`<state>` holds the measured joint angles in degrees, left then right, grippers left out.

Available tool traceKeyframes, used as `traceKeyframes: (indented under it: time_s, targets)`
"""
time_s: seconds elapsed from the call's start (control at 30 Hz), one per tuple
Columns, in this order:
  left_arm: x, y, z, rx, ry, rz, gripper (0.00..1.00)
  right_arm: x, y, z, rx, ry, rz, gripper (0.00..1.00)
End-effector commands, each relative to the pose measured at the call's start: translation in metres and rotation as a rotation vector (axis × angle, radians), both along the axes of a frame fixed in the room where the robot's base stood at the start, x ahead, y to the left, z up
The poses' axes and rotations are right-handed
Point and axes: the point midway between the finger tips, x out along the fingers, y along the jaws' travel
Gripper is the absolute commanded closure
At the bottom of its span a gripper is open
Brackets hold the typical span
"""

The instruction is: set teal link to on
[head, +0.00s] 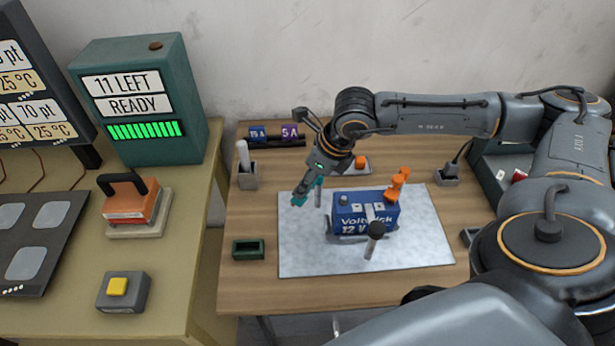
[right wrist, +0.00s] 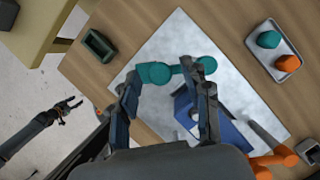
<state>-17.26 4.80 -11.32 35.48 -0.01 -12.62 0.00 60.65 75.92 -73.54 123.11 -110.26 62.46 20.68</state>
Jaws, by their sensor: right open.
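The teal link (right wrist: 155,72) shows in the right wrist view between the fingers of my right gripper (right wrist: 168,85). The right finger hides part of it. In the head view teal shows at the tips of my right gripper (head: 309,187), left of the blue battery (head: 368,219). These fingers are open around the link; I cannot tell whether they touch it. An orange link (head: 397,186) stands at the battery's right end. The battery also shows in the right wrist view (right wrist: 232,138). My left gripper (right wrist: 68,106) is off the table, its fingers apart and empty.
The battery sits on a grey mat (head: 300,260). A green open box (head: 248,249) lies left of the mat. A tray (right wrist: 255,42) holds a teal cap (right wrist: 268,40) and an orange cap (right wrist: 288,63).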

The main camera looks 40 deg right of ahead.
Motion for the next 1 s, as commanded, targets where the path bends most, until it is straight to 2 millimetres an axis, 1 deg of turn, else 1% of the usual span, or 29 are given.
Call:
traceKeyframes:
  time_s: [0.07, 0.1, 0.17, 0.2, 0.3, 0.67, 0.87, 1.0]
  targets:
    - [0.001, -0.001, 0.0, -0.001, -0.001, 0.0, 0.55, 0.0, 0.0, 0.0, 0.0, 0.0, 0.0, 0.54]
    - [0.001, -0.002, 0.0, -0.002, -0.001, 0.001, 0.55, 0.0, 0.0, 0.0, 0.0, 0.0, 0.0, 0.62]
    - [0.001, -0.003, 0.0, -0.004, -0.001, 0.001, 0.55, 0.0, 0.0, 0.0, 0.0, 0.0, 0.0, 0.75]
    - [0.001, -0.004, 0.0, -0.004, -0.001, 0.001, 0.55, 0.0, 0.0, 0.0, 0.0, 0.0, 0.0, 0.83]
    - [0.001, -0.006, 0.0, -0.007, -0.002, 0.0, 0.55, 0.0, 0.0, 0.0, 0.0, 0.0, 0.0, 1.0]
    - [0.002, -0.006, -0.003, -0.008, -0.002, -0.002, 0.55, 0.0, -0.001, 0.0, -0.001, -0.001, 0.016, 1.0]
    - [0.002, -0.006, -0.013, -0.008, -0.002, -0.002, 0.55, -0.002, -0.002, -0.002, 0.0, -0.001, 0.092, 1.0]
    - [0.002, -0.006, -0.025, -0.007, -0.003, -0.002, 0.55, -0.004, -0.004, -0.003, 0.001, -0.002, 0.189, 1.0]
